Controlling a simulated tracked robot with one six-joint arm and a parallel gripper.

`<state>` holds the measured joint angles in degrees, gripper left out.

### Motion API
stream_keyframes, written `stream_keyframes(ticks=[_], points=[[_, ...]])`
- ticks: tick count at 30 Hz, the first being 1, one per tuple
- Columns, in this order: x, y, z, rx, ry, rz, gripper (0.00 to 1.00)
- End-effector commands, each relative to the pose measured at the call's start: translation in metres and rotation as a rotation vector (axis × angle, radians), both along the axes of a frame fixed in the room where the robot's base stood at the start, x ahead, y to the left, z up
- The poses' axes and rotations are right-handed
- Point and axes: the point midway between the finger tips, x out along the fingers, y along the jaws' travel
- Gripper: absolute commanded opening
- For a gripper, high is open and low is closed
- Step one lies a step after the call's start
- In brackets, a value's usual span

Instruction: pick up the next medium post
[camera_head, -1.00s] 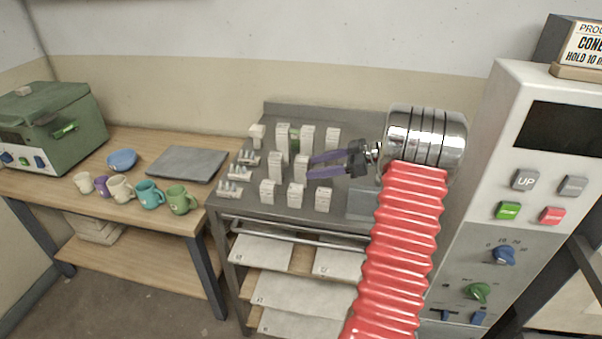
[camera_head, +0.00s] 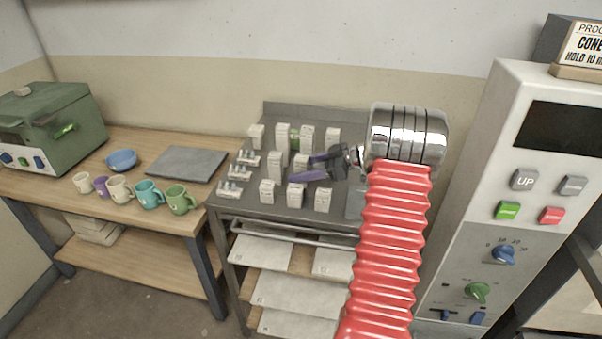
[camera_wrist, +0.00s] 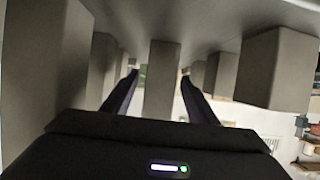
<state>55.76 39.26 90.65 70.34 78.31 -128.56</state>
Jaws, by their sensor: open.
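Several pale grey-white posts stand upright in loose rows on the grey metal table, in the head view. They differ in height; which are medium is hard to tell. My gripper (camera_head: 302,168) is open, its two purple fingers reaching left among the middle posts. One middle post (camera_head: 301,161) is partly hidden by the fingers. To its left is another post (camera_head: 281,158); a front post (camera_head: 295,196) stands nearer the edge. The wrist view appears upside down and shows a grey post (camera_wrist: 162,80) between the spread fingers, with more posts on both sides. Contact is not visible.
Three small pronged stands (camera_head: 240,172) line the table's left edge. A control cabinet (camera_head: 500,200) is at right. Mugs (camera_head: 149,194) and a grey slab (camera_head: 187,164) are on the wooden bench.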

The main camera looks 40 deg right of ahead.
Motion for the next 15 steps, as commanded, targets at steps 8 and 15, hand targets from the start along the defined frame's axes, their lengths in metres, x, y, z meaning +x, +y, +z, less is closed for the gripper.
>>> stream_keyframes(ticks=[8, 15], points=[[-0.0001, -0.0002, 0.0003, 0.0, 0.0, 0.0, 0.53], [-0.0001, -0.0002, 0.0004, 0.0, 0.0, 0.0, 0.47]])
